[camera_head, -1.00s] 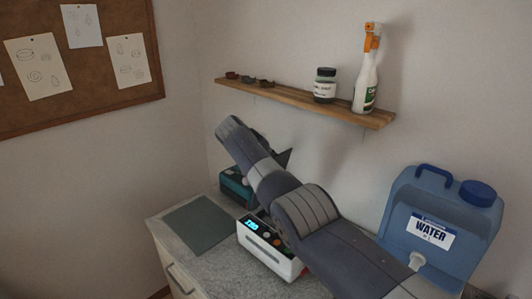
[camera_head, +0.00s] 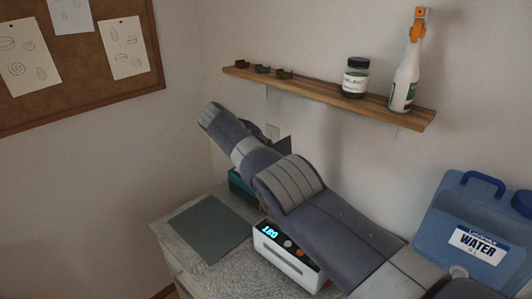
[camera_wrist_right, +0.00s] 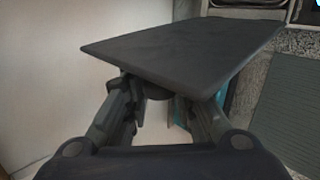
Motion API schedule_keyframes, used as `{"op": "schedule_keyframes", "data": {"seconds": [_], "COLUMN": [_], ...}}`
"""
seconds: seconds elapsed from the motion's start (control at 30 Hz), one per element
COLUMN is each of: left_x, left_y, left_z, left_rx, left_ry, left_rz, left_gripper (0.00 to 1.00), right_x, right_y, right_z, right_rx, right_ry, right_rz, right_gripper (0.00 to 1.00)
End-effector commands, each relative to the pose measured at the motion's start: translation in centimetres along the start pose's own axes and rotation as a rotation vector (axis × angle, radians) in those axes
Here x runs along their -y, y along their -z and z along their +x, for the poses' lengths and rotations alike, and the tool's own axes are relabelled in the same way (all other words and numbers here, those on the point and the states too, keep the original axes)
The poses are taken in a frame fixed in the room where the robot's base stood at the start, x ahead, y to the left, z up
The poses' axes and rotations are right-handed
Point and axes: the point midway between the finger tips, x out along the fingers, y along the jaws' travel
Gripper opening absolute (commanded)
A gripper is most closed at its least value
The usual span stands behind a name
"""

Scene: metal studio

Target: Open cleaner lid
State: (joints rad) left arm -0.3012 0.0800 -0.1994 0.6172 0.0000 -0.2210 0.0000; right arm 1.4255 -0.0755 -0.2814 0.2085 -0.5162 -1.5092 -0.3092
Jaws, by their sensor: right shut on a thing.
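A white device with a lit display (camera_head: 288,256), which looks like the cleaner, stands on the counter, partly behind my right arm. A teal box (camera_head: 236,183) stands behind it, mostly hidden. In the right wrist view, my right gripper (camera_wrist_right: 155,95) is shut on a flat dark panel that looks like the lid (camera_wrist_right: 185,48), gripping it from below near its edge. A dark shape behind my arm (camera_head: 256,130) may be the same panel. My right gripper's fingers are hidden in the head view. My left gripper is not in view.
A flat grey mat (camera_head: 203,231) lies on the counter's left part. A wooden shelf (camera_head: 325,92) above holds a dark jar (camera_head: 355,78), a spray bottle (camera_head: 406,78) and small dark pieces. A blue water container (camera_head: 478,226) stands at right. The counter (camera_head: 225,273) is bare in front.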

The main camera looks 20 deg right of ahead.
Motion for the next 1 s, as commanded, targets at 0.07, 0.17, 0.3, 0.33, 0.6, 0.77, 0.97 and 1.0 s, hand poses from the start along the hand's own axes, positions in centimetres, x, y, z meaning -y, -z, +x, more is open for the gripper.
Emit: {"op": "schedule_keyframes", "data": {"seconds": [0.07,0.17,0.3,0.33,0.6,0.77,0.97,1.0], "left_x": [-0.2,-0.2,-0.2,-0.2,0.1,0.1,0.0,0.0], "left_y": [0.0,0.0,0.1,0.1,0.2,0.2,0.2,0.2], "left_z": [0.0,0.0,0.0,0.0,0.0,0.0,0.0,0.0], "left_rx": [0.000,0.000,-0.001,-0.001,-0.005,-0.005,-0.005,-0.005], "left_ry": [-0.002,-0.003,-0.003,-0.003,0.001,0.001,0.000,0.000], "left_rz": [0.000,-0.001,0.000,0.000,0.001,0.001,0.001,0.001], "left_gripper": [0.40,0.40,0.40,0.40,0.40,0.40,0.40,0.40], "right_x": [-0.2,-0.2,-0.2,-0.2,-0.1,0.0,0.0,0.0], "right_y": [0.0,0.0,-0.1,-0.1,-0.1,0.0,0.0,0.0], "right_z": [-0.1,-0.1,0.0,0.0,0.0,-0.5,-2.3,-3.0], "right_rx": [0.000,0.000,0.001,0.001,0.002,0.000,-0.002,-0.003], "right_ry": [-0.004,-0.004,-0.003,-0.003,-0.001,-0.002,-0.002,-0.002], "right_rz": [0.000,-0.001,-0.001,-0.001,-0.001,-0.001,0.000,0.000], "right_gripper": [0.00,0.00,0.46,0.46,0.46,0.46,0.46,0.46]}}
